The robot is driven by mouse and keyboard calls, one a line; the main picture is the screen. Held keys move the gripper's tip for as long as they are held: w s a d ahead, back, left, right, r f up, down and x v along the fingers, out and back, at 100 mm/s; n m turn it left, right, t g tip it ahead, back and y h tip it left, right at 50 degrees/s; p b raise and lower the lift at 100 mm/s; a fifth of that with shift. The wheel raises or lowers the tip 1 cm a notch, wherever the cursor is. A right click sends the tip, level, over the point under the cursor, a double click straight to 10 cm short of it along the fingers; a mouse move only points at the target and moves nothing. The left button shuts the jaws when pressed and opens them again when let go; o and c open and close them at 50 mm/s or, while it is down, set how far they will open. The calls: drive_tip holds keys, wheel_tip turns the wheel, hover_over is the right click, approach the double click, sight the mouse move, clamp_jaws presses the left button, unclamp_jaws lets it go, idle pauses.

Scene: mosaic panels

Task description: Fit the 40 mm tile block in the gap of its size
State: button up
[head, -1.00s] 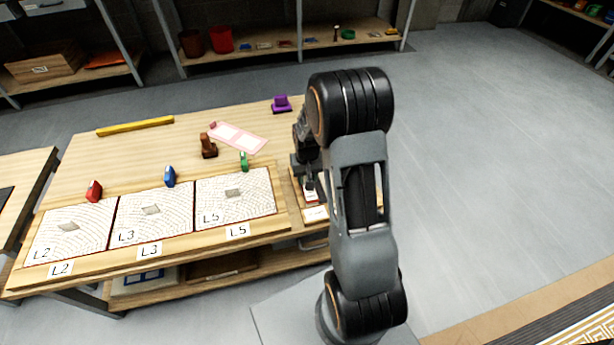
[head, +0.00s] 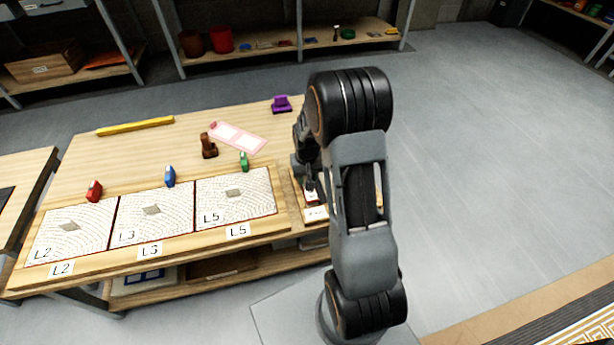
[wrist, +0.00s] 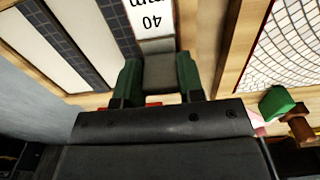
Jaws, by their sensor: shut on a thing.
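My gripper (wrist: 158,80) is shut on a grey tile block (wrist: 160,72), which shows between its two green finger pads in the wrist view. A white label reading "40 mm" (wrist: 152,18) lies just beyond the block, upside down. Whether the block still rests on the surface below is hard to tell. In the head view my gripper (head: 309,186) is over the right end of the bench, partly hidden by my arm. Three patterned panels, L2 (head: 88,225), L3 (head: 135,228) and L5 (head: 215,190), each have a grey patch near the middle.
Red (head: 94,191), blue (head: 170,176) and green (head: 244,161) pieces stand behind the panels. A brown handled object (head: 208,147), pink sheet (head: 252,143), purple object (head: 281,104) and yellow bar (head: 135,126) lie farther back. White and dark tiled strips (wrist: 72,40) lie beside the label.

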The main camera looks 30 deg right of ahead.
drive_tip(key=shift+f+b, duration=0.6)
drive_tip(key=shift+f, duration=0.3)
drive_tip(key=o, duration=1.1)
wheel_tip(320, 180, up, 14)
drive_tip(key=p, duration=0.3)
drive_tip(key=shift+p, duration=0.3)
drive_tip(key=shift+f, duration=0.1)
drive_tip(key=s+a+r+n+t+p, duration=0.1)
drive_tip(key=s+a+r+p, duration=0.2)
drive_tip(key=r, duration=0.7)
drive_tip(key=s+a+r+t+p, duration=0.1)
drive_tip(key=s+a+r+p, duration=0.2)
drive_tip(key=s+r+p, duration=0.4)
drive_tip(key=s+a+r+n+t+p, duration=0.1)
drive_tip(key=s+a+r+p, duration=0.2)
drive_tip(key=r+p, duration=0.6)
drive_tip(key=shift+s+a+r+n+t, duration=0.15)
drive_tip(key=shift+s+r, duration=0.55)
drive_tip(key=shift+r, duration=0.25)
drive_tip(key=shift+s+a+r+n+t, duration=0.15)
drive_tip(key=shift+s+r, duration=0.55)
drive_tip(key=shift+r, duration=0.2)
